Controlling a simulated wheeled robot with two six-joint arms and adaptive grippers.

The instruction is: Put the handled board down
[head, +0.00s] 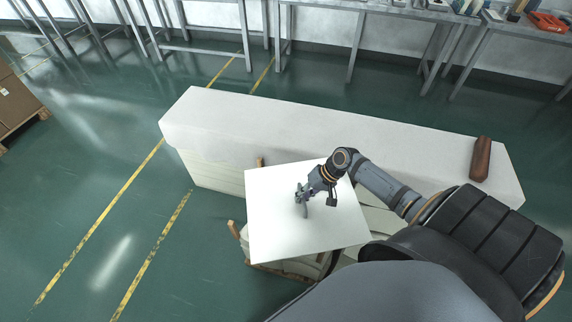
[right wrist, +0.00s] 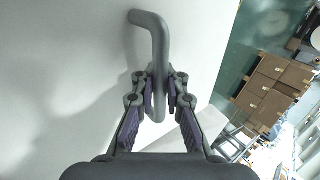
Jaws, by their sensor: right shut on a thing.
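The handled board is a flat white square panel (head: 285,238) in the middle of the head view. Its grey bar handle (right wrist: 150,28) shows in the right wrist view, standing out from the board's white face. My right gripper (head: 303,199) is over the middle of the board and shut on the handle. Its two fingers (right wrist: 161,92) close on either side of the bar in the right wrist view. The board hides most of what is under it, so I cannot tell whether it touches anything below. My left gripper is not in view.
A long white-topped block (head: 330,125) stands just behind the board, with a brown bar-like object (head: 481,158) on its right end. Wooden pieces (head: 235,229) stick out at the board's left. Green floor (head: 90,190) is open at left. Metal benches (head: 350,14) line the back.

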